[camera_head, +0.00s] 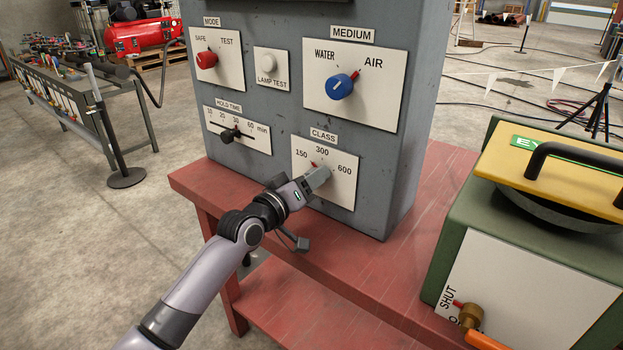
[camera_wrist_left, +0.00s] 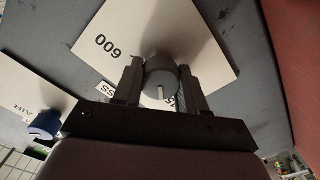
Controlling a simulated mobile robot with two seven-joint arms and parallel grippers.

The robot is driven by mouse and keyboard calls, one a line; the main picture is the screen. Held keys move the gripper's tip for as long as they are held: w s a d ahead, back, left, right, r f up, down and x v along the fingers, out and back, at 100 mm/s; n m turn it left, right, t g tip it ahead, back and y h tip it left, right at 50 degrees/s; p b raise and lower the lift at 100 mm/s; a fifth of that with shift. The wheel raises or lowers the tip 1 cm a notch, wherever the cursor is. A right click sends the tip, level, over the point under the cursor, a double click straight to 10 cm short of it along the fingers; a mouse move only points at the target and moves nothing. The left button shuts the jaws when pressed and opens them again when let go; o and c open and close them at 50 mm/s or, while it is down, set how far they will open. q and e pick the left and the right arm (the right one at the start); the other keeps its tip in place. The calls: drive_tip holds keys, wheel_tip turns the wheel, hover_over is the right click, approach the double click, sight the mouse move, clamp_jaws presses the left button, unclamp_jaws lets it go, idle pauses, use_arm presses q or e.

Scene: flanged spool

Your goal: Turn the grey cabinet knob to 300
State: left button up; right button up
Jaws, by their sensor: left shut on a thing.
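The grey knob (camera_wrist_left: 162,78) sits on the white CLASS plate (camera_wrist_left: 140,24) of the grey cabinet. My left gripper (camera_wrist_left: 163,76) is shut on it, one finger on each side. A short white line on the knob faces the gripper's palm. In the head view, the left gripper (camera_head: 318,178) covers the knob on the CLASS plate (camera_head: 341,194). A small red mark (camera_head: 314,164) shows just above the fingers, between the 150 and 300 labels. Whether it belongs to the knob, and the exact setting, I cannot tell. My right gripper is out of view.
Above are the blue MEDIUM knob (camera_head: 339,86), the red MODE knob (camera_head: 207,60) and the lamp button (camera_head: 267,62). The black HOLD TIME slider (camera_head: 229,135) is left of my gripper. The cabinet (camera_head: 405,190) stands on a red bench (camera_head: 420,240), with a green box (camera_head: 480,215) at right.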

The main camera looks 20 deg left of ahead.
use_arm(q)
drive_tip(key=m, duration=0.3)
drive_tip(key=m+p, duration=0.1)
drive_tip(key=m, duration=0.1)
drive_tip(key=shift+r, duration=0.3)
drive_tip(key=m+p, duration=0.1)
drive_tip(key=m, duration=0.4)
drive_tip(key=shift+m+p, duration=0.3)
drive_tip(key=o, duration=1.1)
drive_tip(key=shift+c, duration=0.2)
drive_tip(key=shift+f, duration=0.1)
drive_tip(key=v, duration=0.7)
